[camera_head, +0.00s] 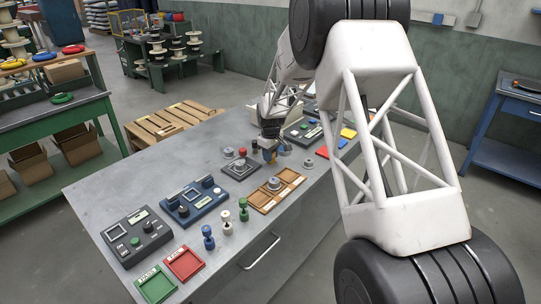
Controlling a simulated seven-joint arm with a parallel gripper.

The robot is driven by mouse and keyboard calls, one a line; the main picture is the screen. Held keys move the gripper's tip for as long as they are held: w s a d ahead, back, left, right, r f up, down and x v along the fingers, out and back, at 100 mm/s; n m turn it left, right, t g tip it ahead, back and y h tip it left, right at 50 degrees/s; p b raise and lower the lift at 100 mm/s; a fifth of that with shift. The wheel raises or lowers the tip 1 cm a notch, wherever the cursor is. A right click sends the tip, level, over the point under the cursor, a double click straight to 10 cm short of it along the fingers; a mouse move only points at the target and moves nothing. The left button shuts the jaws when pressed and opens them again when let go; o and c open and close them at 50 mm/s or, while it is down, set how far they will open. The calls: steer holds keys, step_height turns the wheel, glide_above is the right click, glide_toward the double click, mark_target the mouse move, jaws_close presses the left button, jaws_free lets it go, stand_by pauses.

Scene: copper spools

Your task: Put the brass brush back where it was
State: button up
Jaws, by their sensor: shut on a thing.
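My gripper (269,137) is over the middle of the grey workbench (125,185), pointing down. A small brass-coloured piece (268,146), which looks like the brass brush, is at its fingertips, and the gripper is shut on it. The brush is small and partly hidden by the fingers. It is behind a wooden tray (262,207) with compartments and to the right of a dark square plate (229,172) with a metal fixture. I cannot tell whether the brush touches the bench.
A round metal piece (273,184) sits in the wooden tray. Black (153,240) and blue (190,212) instrument boxes, small spools and red (184,262) and green (156,285) trays stand at the front left. Grey pieces and a red item (322,152) lie right of my gripper. The bench's left part is clear.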

steer(key=shift+f, duration=0.15)
steer(key=o, duration=1)
steer(key=shift+c, duration=0.2)
steer(key=shift+r, duration=0.2)
step_height(320, 180, up, 12)
stand_by(0.5)
